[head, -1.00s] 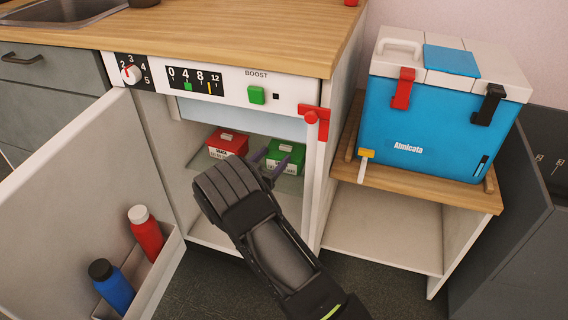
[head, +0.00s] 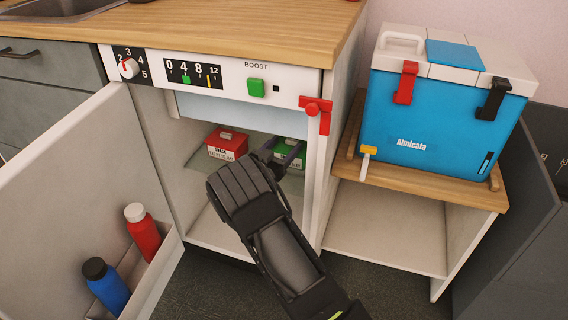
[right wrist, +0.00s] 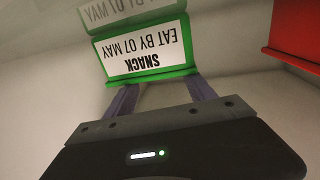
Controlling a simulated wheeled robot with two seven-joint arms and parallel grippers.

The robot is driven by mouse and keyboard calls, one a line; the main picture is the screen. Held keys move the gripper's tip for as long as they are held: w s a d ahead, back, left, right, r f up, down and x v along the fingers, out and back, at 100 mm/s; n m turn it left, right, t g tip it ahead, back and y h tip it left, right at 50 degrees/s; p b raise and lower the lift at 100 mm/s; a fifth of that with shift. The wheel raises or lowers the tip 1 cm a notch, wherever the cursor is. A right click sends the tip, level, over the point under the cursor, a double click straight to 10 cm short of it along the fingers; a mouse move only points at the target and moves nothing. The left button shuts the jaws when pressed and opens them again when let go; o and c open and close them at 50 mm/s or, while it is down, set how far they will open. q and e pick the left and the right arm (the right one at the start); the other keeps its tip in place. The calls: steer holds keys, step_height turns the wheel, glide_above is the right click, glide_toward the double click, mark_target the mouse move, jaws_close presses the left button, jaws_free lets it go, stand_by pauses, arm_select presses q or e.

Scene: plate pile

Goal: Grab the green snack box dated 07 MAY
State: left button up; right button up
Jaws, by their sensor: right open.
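The green snack box (head: 302,154) sits inside the open cabinet on a glass shelf, at the right side. Its white label reads SNACK EAT BY 07 MAY and appears upside down in the right wrist view (right wrist: 143,58). My right gripper (head: 281,151) is open, with its two purple fingers reaching to the top of the green box. In the right wrist view the finger ends (right wrist: 160,92) meet the box's top edge and are partly hidden there. I cannot tell whether they touch the box. My left gripper is not in view.
A red snack box (head: 227,143) stands left of the green one; it also shows in the right wrist view (right wrist: 296,35). The open door (head: 70,185) holds a red bottle (head: 143,235) and a blue bottle (head: 108,288). A white post with a red handle (head: 315,108) stands close right of my gripper.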

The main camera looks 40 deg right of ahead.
steer(key=shift+s+f, duration=0.1)
steer(key=shift+f, duration=0.1)
steer(key=shift+c, duration=0.2)
jaws_close()
stand_by(0.6)
stand_by(0.7)
